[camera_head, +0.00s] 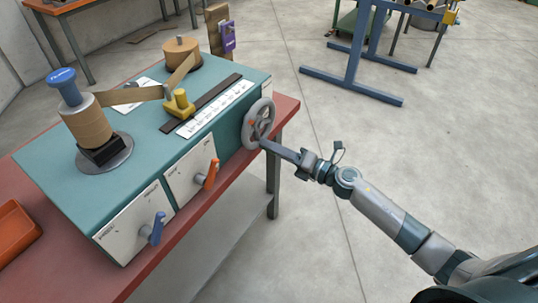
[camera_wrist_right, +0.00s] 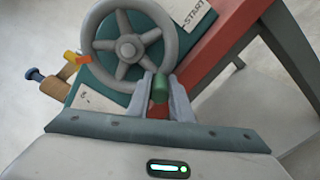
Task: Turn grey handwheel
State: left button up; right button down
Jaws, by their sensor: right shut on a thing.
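The grey handwheel (camera_head: 258,121) is on the right end of the teal winder box (camera_head: 232,86). In the right wrist view the handwheel (camera_wrist_right: 128,47) faces me, with its spokes and hub in plain sight. My right gripper (camera_head: 265,143) is at the lower right part of the wheel's rim. In the right wrist view its two fingers (camera_wrist_right: 160,98) are closed around a small green handle (camera_wrist_right: 160,86) at the rim. The fingers hide part of the handle and the rim behind it. My left gripper is out of view.
The winder stands on a red-topped bench (camera_head: 286,108). An orange lever (camera_head: 211,175) and a blue lever (camera_head: 157,228) stick out from its front. A paper roll (camera_head: 88,122) and a yellow guide (camera_head: 179,103) are on top.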

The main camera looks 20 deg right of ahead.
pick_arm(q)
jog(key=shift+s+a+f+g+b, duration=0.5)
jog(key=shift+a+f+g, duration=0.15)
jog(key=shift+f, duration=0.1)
pick_arm(e)
jog(key=shift+w+d+f+n, duration=0.1)
jog(key=shift+w+d+n, duration=0.25)
jog(key=shift+n, duration=0.65)
jog(key=shift+d, duration=0.1)
jog(key=c, duration=1.6)
grip_release()
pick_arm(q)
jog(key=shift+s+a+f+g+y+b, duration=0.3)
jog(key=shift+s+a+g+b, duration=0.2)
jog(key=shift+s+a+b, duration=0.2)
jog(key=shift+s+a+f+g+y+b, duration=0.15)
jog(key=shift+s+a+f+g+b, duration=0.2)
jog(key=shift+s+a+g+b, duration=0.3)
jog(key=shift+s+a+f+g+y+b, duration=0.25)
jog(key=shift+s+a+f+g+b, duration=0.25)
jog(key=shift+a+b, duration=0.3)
pick_arm(e)
jog(key=shift+v, duration=8.75)
